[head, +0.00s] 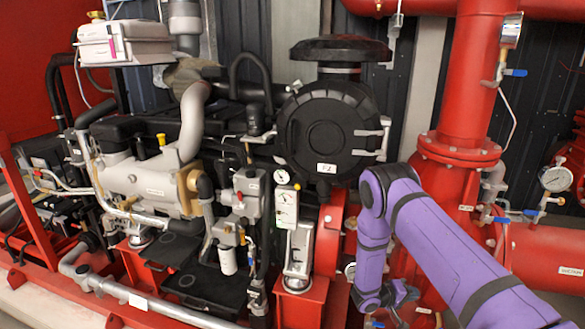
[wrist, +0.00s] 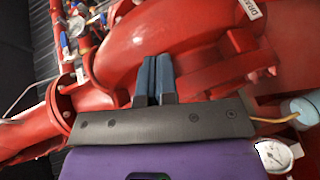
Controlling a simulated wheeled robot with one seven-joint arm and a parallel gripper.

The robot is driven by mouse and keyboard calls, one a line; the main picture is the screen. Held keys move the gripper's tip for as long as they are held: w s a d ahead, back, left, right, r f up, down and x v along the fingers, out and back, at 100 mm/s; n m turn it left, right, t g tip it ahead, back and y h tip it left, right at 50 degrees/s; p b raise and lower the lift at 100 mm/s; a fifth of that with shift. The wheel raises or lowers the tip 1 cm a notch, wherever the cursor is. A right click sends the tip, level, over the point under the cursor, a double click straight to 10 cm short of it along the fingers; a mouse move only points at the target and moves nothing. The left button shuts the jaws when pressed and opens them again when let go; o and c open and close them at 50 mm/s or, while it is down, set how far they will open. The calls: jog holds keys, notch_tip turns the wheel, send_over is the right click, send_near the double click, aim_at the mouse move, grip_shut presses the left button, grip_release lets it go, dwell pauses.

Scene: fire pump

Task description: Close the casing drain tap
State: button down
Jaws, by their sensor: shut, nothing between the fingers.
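My gripper (wrist: 155,60) shows in the wrist view with its two blue fingers together and nothing between them. The fingers stand in front of the red pump casing (wrist: 190,35); I cannot tell whether they touch it. A white label (wrist: 250,8) whose visible letters look like "DRA" is at the top right of the wrist view, beyond the fingertips and to their right. The drain tap's handle cannot be made out for certain. In the head view, my purple arm reaches down to the lower middle, and its end hides part of the casing there.
Red pipework with blue-handled valves (wrist: 68,48) is at the upper left of the wrist view. A pale blue cylinder (wrist: 300,108) and a gauge (wrist: 272,155) are close at the right. In the head view, the engine (head: 140,185) fills the left and a suction pipe (head: 545,255) the right.

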jog(key=s+r+m+g+y, duration=0.1)
jog(key=s+r+g+y, duration=0.15)
jog(key=r, duration=0.95)
jog(key=s+r+m+g+y, duration=0.1)
jog(key=s+r+m, duration=0.15)
jog(key=r, duration=0.95)
jog(key=s+r+g+y, duration=0.2)
jog(key=s+r, duration=0.2)
jog(key=r, duration=0.9)
jog(key=s+a+r+n+t+y, duration=0.1)
jog(key=s+a+r+t+y, duration=0.1)
jog(key=s+r, duration=0.4)
jog(key=s+a+r+t+y, duration=0.3)
jog(key=s+a+r+y, duration=0.1)
jog(key=s, duration=0.8)
jog(key=s+a+r+n+t+y, duration=0.1)
jog(key=s+a+r+t+y, duration=0.1)
jog(key=s+r, duration=0.5)
jog(key=shift+s+a+r+n+t+y, duration=0.4)
jog(key=shift+s+y, duration=0.35)
jog(key=shift+s, duration=0.35)
jog(key=shift+f, duration=0.1)
